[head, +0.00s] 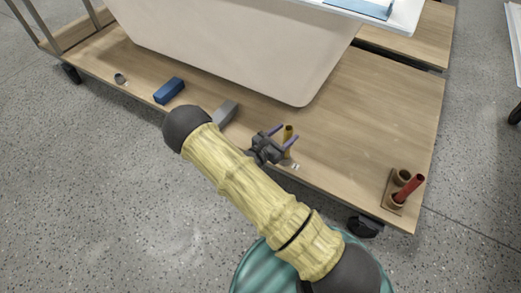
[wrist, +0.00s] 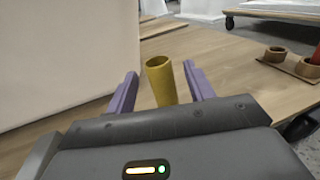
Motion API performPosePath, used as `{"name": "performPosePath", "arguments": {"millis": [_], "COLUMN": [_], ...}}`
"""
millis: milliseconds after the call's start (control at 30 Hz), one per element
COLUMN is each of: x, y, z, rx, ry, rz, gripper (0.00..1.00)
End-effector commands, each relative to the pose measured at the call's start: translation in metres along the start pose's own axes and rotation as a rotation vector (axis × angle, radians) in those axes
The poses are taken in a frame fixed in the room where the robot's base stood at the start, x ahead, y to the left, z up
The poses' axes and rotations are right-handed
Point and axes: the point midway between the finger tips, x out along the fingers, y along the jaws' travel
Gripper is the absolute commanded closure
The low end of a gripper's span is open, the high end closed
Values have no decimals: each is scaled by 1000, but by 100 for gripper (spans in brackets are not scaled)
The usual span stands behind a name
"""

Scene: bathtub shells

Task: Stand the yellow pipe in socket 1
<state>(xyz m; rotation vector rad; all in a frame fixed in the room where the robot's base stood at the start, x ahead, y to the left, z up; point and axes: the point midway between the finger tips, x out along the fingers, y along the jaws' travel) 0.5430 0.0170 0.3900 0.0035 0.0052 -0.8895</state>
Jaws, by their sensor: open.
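The yellow pipe (head: 288,134) is upright on the wooden cart top, near its front edge. In the wrist view the yellow pipe (wrist: 161,82) stands between the two purple fingers, its hollow top facing up and its lower part hidden by my gripper body. My gripper (head: 283,137) is open around the pipe, with a gap on each side in the wrist view (wrist: 157,84). The socket block (head: 396,193) is at the cart's right end, with a red pipe (head: 408,188) leaning in one socket and the other socket (head: 403,176) empty. I see no socket numbers.
A white bathtub shell (head: 240,40) stands on the cart behind the pipe. A blue block (head: 169,91), a grey block (head: 224,112) and a small grey ring (head: 120,79) lie left along the front edge. The cart top (head: 375,120) between pipe and sockets is clear.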

Motion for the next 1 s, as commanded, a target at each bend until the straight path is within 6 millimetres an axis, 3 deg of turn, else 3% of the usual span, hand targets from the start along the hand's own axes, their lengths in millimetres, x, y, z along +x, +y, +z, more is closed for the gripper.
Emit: {"name": "performPosePath", "arguments": {"millis": [600, 767, 1000], "x": [-120, -131, -132], "y": [1, 0, 0], "z": [2, 0, 0], "rx": [0, -1, -1], "ry": [0, -1, 0], "rz": [3, 0, -1], "gripper": [47, 47, 47]}}
